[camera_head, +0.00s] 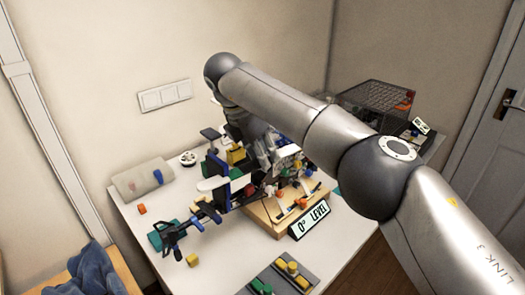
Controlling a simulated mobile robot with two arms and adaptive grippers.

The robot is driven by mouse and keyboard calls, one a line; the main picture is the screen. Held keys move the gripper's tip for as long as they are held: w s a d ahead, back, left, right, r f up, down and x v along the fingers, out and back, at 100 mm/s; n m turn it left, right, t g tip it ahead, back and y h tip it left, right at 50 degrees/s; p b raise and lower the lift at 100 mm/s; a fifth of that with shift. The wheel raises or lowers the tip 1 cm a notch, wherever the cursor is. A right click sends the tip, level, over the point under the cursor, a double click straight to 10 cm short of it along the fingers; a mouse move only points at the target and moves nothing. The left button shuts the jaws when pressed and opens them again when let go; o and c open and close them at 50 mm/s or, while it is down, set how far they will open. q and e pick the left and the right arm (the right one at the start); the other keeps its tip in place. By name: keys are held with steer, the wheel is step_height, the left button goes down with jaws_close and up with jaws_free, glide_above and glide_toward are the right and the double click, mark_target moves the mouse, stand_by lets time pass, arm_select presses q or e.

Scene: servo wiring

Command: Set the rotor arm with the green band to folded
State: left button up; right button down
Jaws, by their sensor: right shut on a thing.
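A drone-like assembly (226,188) with dark rotor arms sits on a wooden block (270,222) on the white table. One rotor arm (203,217) with blue parts reaches toward the front left. A green part (237,173) shows near the middle of the assembly, but I cannot tell whether it is the green band. My right gripper (268,163) is down at the back of the assembly, shut on a part of it. My own arm and the crowded parts hide most of its fingers and what they hold. My left gripper is not in view.
A sign (310,219) reads "0° LEVEL" at the block's front. A tray with green and yellow pieces (290,268) lies at the front edge. A wire basket (378,97) stands at the back right. A beige pad (142,180) lies at the left. Small loose blocks lie on the table.

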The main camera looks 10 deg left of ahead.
stand_by(0.4)
steer(key=c, duration=1.1)
jaws_free()
steer(key=shift+w, duration=0.1)
